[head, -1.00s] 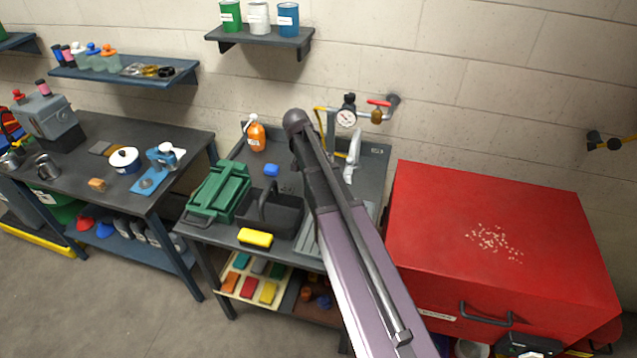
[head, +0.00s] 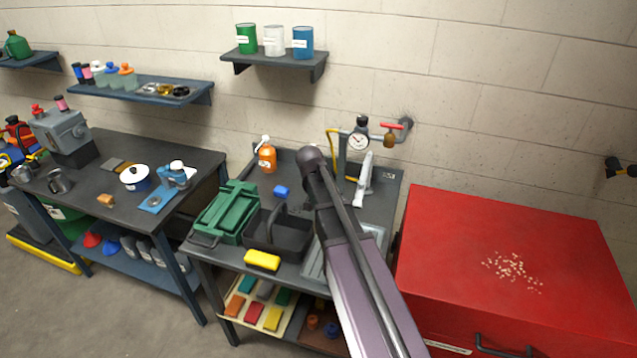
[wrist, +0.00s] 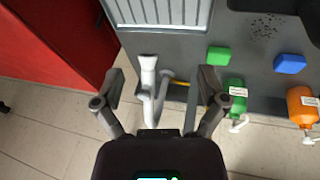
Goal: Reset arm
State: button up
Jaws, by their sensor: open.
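My arm reaches out over the sink bench in the head view, and its end hides the gripper there. My gripper (wrist: 160,92) shows in the wrist view with its two fingers spread wide and nothing held between them. Below it is the grey sink bench (wrist: 195,50).
A red chest (head: 480,255) stands right of the bench. A green toolbox (head: 228,212), black caddy (head: 280,232), yellow sponge (head: 262,260) and orange bottle (head: 267,158) are on the bench. A gauge (head: 358,142) and red-handled valve (head: 393,130) are on the wall behind.

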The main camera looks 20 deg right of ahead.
jog(key=shift+s, duration=0.1)
jog(key=s+a+f+n+y+b, duration=0.2)
jog(key=s+a+f+n+b, duration=0.1)
jog(key=s, duration=0.6)
jog(key=s+a+f+n+y+b, duration=0.2)
jog(key=s+a+f+n+b, duration=0.1)
jog(key=s, duration=0.6)
jog(key=shift+a+f+n+g, duration=0.4)
jog(key=shift+a+f+n, duration=0.3)
jog(key=shift+a, duration=0.45)
jog(key=shift+r, duration=0.1)
jog(key=w+d+r+n+t+y+p, duration=0.2)
jog(key=w+d+r+t+p, duration=0.6)
jog(key=w+d+r+p, duration=1.7)
jog(key=w+d+r+n, duration=0.1)
jog(key=w+d+r, duration=0.4)
jog(key=w, duration=0.2)
jog(key=shift+r+t+y, duration=0.3)
